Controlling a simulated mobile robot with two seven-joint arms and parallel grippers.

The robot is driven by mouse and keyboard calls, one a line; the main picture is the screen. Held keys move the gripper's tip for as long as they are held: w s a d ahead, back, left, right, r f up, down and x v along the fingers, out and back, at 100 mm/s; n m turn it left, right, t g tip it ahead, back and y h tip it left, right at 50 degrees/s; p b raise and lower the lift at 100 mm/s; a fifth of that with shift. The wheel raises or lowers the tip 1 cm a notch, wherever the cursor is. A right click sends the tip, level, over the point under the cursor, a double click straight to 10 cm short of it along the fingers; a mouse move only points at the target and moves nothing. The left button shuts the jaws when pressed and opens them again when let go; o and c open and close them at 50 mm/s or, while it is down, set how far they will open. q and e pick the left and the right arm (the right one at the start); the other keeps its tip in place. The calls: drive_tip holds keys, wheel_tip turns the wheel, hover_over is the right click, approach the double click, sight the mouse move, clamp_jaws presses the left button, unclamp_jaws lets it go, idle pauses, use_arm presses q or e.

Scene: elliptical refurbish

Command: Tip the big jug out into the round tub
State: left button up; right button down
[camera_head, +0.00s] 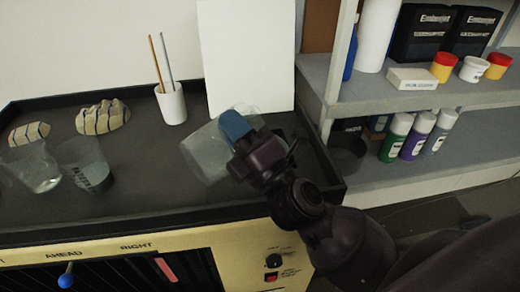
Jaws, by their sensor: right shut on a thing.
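A large clear jug (203,153) is tilted over the black tray top, left of my right gripper (240,135). My right gripper is shut on the jug, at its upper right side, where a blue part shows. I cannot see whether the jug holds anything. A dark round tub (348,153) stands just past the tray's right edge, by the shelves; its inside is too dark to make out. The jug is apart from it, to its left. My left gripper is not in view.
Behind are a white pot with sticks (172,104), striped stones (102,117) and a white panel (248,55). Bottles (395,138) and jars fill the right shelves.

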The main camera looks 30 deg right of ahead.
drive_tip(key=shift+w+d+r+m+h, duration=0.15)
drive_tip(key=shift+d+r+m+h, duration=0.35)
drive_tip(key=shift+m, duration=0.4)
drive_tip(key=shift+w+d+f+m+t+h, duration=0.15)
drive_tip(key=shift+d+f+m+t+h, duration=0.1)
drive_tip(key=shift+d+m+t+h, duration=0.4)
